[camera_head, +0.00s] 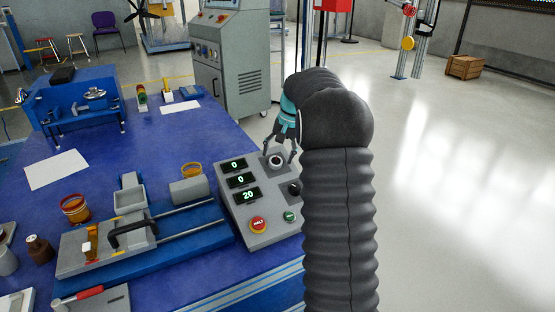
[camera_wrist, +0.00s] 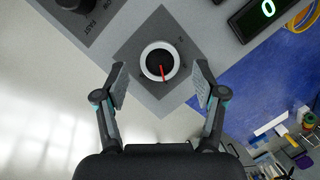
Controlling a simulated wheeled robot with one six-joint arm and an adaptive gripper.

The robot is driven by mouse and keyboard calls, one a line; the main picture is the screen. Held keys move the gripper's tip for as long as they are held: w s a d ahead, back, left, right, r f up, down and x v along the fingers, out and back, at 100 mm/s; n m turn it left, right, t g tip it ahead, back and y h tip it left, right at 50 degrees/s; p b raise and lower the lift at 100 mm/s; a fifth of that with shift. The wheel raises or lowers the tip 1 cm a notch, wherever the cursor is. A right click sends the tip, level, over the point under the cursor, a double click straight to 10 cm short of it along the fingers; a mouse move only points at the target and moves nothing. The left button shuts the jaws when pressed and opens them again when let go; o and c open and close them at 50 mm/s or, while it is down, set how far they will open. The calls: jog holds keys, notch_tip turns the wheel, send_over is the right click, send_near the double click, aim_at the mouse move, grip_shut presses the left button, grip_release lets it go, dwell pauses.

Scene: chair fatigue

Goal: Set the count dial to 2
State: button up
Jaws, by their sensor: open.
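The dial (camera_wrist: 155,58) is a black knob with a white ring and a red pointer, on a dark square plate near the top centre of the wrist view. Its pointer aims down and slightly right there; the marks around it are too small to read. In the head view the dial (camera_head: 276,161) sits on the grey control panel (camera_head: 232,216). My gripper (camera_wrist: 160,77) is open, one finger on each side of the dial, with gaps between fingers and knob. My gripper (camera_head: 280,151) shows just behind the dial in the head view.
A second black knob (camera_head: 294,188), marked FAST in the wrist view, sits beside the dial. Displays (camera_head: 241,180) read 0, 0 and 20. A red button (camera_head: 258,224) and a green button (camera_head: 290,216) are at the panel's front. A blue fixture (camera_head: 200,246) stands left.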

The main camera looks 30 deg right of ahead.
jog(key=shift+x, duration=0.9)
jog(key=c, duration=1.1)
jog(key=shift+c, duration=0.2)
